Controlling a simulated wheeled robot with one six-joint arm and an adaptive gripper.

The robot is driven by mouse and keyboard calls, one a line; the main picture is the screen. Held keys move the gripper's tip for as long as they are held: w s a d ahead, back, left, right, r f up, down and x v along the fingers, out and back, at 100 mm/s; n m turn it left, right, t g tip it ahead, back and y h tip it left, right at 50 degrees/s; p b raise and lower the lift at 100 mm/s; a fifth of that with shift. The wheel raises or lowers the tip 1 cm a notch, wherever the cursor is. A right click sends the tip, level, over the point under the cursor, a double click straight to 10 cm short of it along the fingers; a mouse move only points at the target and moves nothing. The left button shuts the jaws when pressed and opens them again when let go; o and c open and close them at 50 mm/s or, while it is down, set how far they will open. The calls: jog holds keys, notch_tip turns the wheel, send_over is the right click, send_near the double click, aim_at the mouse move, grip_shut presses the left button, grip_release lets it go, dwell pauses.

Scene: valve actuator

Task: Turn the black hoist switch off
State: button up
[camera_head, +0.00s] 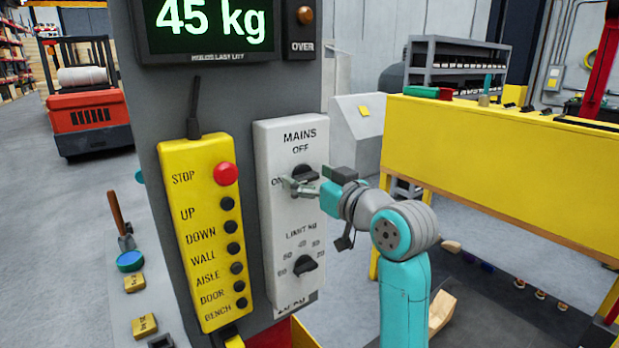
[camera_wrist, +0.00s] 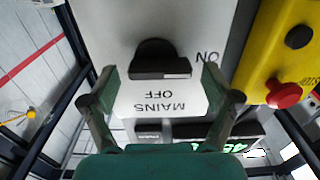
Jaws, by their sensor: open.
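The black mains switch (camera_head: 306,174) is a rotary knob on the light grey panel (camera_head: 266,190), below the words MAINS and OFF. ON is lettered at its left. In the wrist view the picture is upside down, and the knob (camera_wrist: 158,60) shows with its bar lying across, one end toward ON at the right. OFF is lettered below it there. My gripper (camera_head: 300,186) is in front of the switch, its fingers partly covering it. In the wrist view my gripper (camera_wrist: 160,82) is open, one finger on each side of the knob. Contact cannot be told.
A second black knob (camera_head: 305,265), marked LIMIT KG, is lower on the panel. A yellow pendant (camera_head: 207,230) with a red stop button (camera_head: 226,174) hangs at its left. A display (camera_head: 210,28) reads 45 kg above. A yellow bench (camera_head: 480,150) stands at right.

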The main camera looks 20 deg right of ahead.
jog(key=c, duration=1.1)
jog(key=shift+c, duration=0.2)
jog(key=shift+m, duration=0.3)
jog(key=m, duration=0.3)
jog(key=shift+d+m, duration=0.15)
jog(key=shift+m, duration=0.25)
jog(key=m, duration=0.4)
jog(key=shift+w+d, duration=0.1)
jog(key=shift+d, duration=0.05)
jog(key=m, duration=0.5)
jog(key=shift+d, duration=0.1)
jog(key=m, duration=0.4)
jog(key=shift+d+f, duration=0.1)
jog(key=shift+f, duration=0.05)
jog(key=shift+w+m, duration=0.1)
jog(key=shift+m, duration=0.2)
